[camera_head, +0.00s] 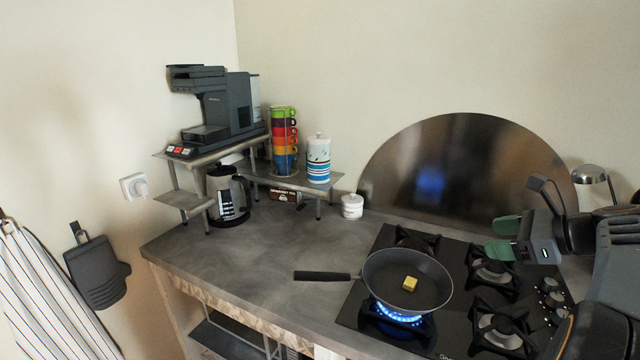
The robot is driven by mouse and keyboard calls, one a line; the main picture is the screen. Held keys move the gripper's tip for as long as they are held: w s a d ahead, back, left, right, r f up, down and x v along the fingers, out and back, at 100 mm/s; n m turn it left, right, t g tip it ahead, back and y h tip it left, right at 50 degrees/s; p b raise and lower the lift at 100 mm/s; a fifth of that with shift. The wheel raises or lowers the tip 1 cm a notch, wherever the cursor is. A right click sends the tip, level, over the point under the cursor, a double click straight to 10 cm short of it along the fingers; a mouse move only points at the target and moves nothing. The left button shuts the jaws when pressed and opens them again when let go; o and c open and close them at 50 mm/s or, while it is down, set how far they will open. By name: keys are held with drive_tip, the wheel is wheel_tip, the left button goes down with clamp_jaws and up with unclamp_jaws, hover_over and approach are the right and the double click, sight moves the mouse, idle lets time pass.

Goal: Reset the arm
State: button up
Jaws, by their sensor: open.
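My gripper (503,238) is at the right of the head view, above the gas stove. Its two green-tipped fingers are apart, with nothing seen between them. My arm reaches in from the right edge. The frying pan (432,270) sits on the front left burner, to the left of and below my gripper in the picture. A small yellow block (410,284) lies in the pan. The gripper is apart from the pan.
A blue flame (398,315) burns under the pan, whose handle (322,276) points left over the counter (240,265). A coffee machine (225,105), stacked cups (284,140) and a white canister (318,160) stand on a shelf. A metal splashback (450,165) stands behind the stove.

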drive_tip(key=s+a+f+n+g+h, duration=0.3)
drive_tip(key=f+n, duration=0.3)
drive_tip(key=s+a+f+n+g+h, duration=0.2)
drive_tip(key=a+f+n, duration=0.1)
drive_tip(key=f+n, duration=0.3)
drive_tip(key=s+a+f+n+h, duration=0.1)
drive_tip(key=s+a+n, duration=0.2)
drive_tip(key=a+n, duration=0.3)
drive_tip(key=s+a+f+n+h+p, duration=0.1)
drive_tip(key=s+a+f+n+h, duration=0.1)
drive_tip(key=a+n, duration=0.5)
drive_tip(key=s+a, duration=0.1)
drive_tip(key=a, duration=0.2)
drive_tip(key=shift+s+f+n+g, duration=0.2)
drive_tip(key=shift+f+n+g, duration=0.05)
drive_tip(key=shift+n+g, duration=0.05)
